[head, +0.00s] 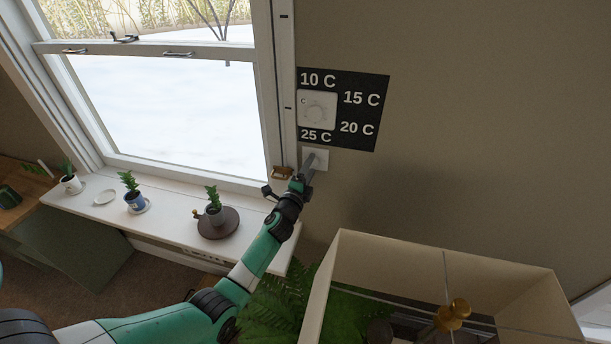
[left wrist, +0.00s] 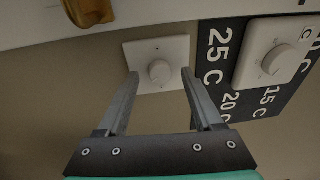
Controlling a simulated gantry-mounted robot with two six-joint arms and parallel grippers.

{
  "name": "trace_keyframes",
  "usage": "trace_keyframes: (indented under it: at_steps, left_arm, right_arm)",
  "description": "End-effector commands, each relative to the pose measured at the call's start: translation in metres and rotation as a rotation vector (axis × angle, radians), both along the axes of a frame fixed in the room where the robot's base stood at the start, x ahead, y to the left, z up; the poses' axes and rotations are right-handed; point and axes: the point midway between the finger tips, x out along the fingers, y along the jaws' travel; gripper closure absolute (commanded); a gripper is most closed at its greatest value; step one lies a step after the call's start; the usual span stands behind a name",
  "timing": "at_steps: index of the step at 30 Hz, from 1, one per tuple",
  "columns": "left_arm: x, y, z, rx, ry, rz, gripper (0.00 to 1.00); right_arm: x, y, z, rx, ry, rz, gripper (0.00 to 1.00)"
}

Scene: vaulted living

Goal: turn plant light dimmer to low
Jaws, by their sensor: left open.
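The dimmer is a small white wall plate (head: 322,157) with a round knob, just below the black temperature panel; my gripper covers part of it in the head view. In the left wrist view its knob (left wrist: 160,72) shows whole, with a small dot on the plate above it. My left gripper (head: 306,166) is open and reaches to the dimmer. In the left wrist view its fingertips (left wrist: 159,75) stand on either side of the knob with gaps, not closed on it. The knob's setting is too small to read. My right gripper is not in view.
A white thermostat dial (head: 318,109) sits on the black panel (head: 363,120) above the dimmer. The window frame (head: 281,90) is close on the left. Potted plants stand on the sill (head: 95,212). The wall on the right is clear.

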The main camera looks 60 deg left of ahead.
Motion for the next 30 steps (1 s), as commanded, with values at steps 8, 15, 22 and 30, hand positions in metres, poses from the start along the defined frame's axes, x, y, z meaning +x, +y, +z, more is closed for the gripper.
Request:
trace_keyframes:
  at_steps: [8,15,22,30]
  left_arm:
    - [-0.043,-0.04,-0.001,-0.002,0.002,-0.002,0.32]
    - [-0.075,-0.07,-0.007,-0.001,0.001,-0.001,0.32]
    - [-0.081,-0.075,-0.007,0.0,0.0,-0.001,0.32]
    - [-0.081,-0.075,-0.007,0.0,0.0,0.0,0.32]
  right_arm:
    - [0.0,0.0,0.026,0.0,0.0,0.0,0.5]
    - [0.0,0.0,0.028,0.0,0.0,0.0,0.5]
    - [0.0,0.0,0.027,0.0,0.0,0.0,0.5]
    - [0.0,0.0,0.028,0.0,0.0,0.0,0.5]
